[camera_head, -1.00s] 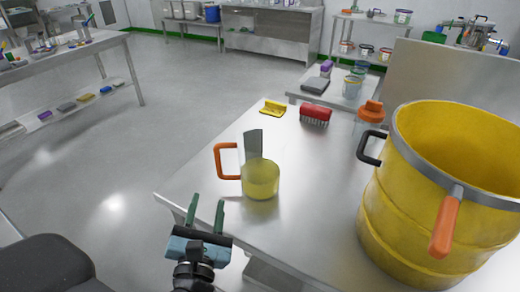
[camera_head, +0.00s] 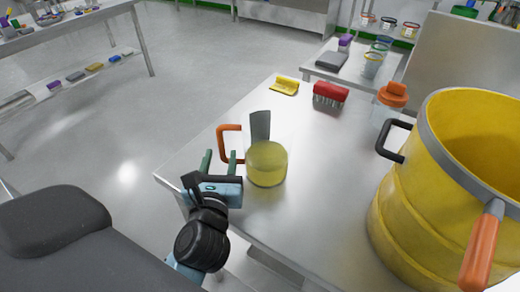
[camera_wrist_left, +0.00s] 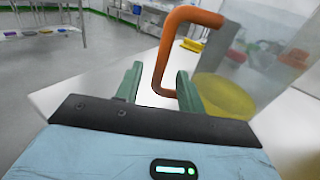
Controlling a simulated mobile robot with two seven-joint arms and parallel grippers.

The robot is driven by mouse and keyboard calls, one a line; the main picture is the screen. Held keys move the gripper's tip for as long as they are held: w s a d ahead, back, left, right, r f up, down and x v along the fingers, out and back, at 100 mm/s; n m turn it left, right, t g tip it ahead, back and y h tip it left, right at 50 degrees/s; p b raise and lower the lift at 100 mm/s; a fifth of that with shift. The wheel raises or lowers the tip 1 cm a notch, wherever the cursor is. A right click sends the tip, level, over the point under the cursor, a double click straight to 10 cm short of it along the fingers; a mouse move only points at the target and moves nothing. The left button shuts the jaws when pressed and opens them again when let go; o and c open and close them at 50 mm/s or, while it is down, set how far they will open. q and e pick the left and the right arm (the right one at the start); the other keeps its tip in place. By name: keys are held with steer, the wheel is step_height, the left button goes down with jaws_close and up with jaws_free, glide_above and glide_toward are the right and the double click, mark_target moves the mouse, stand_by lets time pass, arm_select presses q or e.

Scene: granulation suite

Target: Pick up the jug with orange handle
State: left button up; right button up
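The jug (camera_head: 266,164) is clear with yellow contents and stands upright near the left front edge of the steel table. Its orange handle (camera_head: 222,139) sticks out to the left. My left gripper (camera_head: 219,163) is open just in front of the handle, its green fingers pointing toward it. In the left wrist view, the orange handle (camera_wrist_left: 166,50) comes down between the tips of the open left gripper (camera_wrist_left: 158,85); I see no closing on it. The jug's yellow contents (camera_wrist_left: 225,96) show to the right there. My right gripper is not in view.
A large yellow drum (camera_head: 425,215) with black and orange handles stands to the right. A red brush (camera_head: 330,93), a yellow scraper (camera_head: 285,86) and an orange-lidded bottle (camera_head: 391,100) are behind the jug. The steel table (camera_head: 310,185) is bare between jug and drum.

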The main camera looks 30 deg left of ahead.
arm_select(q)
steer(key=p+x, duration=0.1)
steer(key=x, duration=0.4)
steer(key=shift+r, duration=0.1)
jaws_close()
